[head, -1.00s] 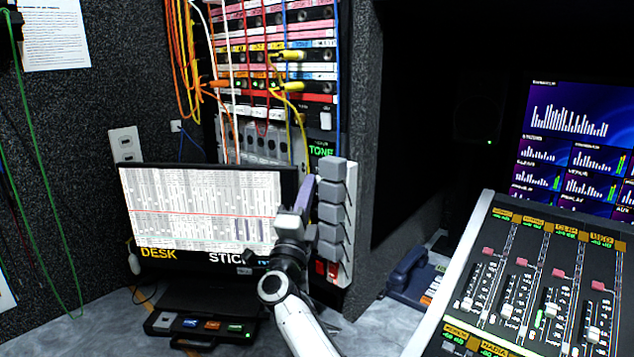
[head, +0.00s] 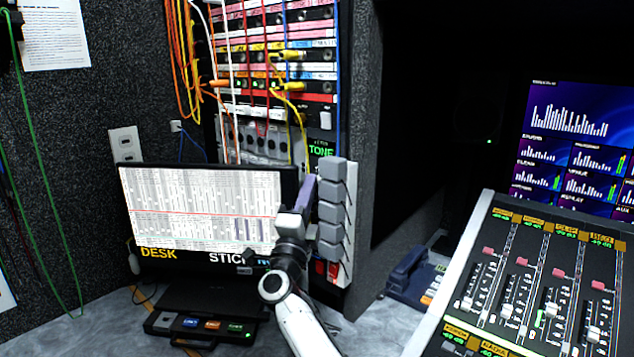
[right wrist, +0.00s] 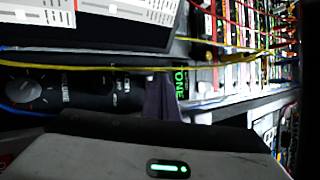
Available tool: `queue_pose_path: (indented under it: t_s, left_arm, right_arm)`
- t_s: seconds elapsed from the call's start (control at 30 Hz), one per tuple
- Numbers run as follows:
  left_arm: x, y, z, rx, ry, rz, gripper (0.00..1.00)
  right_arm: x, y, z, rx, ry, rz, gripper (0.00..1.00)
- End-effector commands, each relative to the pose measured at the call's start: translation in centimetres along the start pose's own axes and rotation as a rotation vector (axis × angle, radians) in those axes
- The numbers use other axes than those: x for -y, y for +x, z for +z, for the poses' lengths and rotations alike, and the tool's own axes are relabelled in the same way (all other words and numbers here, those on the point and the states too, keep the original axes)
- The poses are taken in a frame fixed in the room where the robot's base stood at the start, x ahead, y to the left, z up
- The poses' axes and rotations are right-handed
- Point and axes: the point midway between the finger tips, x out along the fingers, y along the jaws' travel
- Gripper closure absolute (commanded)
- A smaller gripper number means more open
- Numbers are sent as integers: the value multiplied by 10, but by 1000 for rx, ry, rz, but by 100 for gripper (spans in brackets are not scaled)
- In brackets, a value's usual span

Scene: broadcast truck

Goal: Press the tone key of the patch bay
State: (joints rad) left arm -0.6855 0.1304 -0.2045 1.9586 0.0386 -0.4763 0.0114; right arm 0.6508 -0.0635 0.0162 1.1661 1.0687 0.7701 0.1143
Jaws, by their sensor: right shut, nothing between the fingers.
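The patch bay (head: 262,60) is a tall rack of coloured label strips, jacks and cords at the upper middle of the head view. A green TONE label (head: 321,151) sits at its lower right, with a small pale key (head: 325,120) above it. The TONE label also shows in the right wrist view (right wrist: 181,82). My right gripper (head: 306,186) is shut and empty, its fingers pointing up just below the label. In the right wrist view a dark purple finger (right wrist: 161,100) is beside the label. I cannot tell whether it touches anything. My left gripper is out of view.
A monitor (head: 205,210) stands left of my right gripper. A stack of grey blocks (head: 332,215) is close on its right. Yellow, red and orange cords hang across the bay. A sloped mixing desk (head: 530,280) fills the right.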

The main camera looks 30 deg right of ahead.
Motion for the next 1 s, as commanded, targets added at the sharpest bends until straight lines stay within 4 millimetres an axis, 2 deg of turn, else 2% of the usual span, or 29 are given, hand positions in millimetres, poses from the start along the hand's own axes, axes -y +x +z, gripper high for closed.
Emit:
queue_pose_path:
  t_s: [0.47, 1.0]
  left_arm:
    - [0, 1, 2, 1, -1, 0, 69]
    - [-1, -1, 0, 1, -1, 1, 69]
  right_arm:
    - [-3, 6, -4, -1, 0, -1, 100]
    - [1, -2, 0, 0, 0, 0, 100]
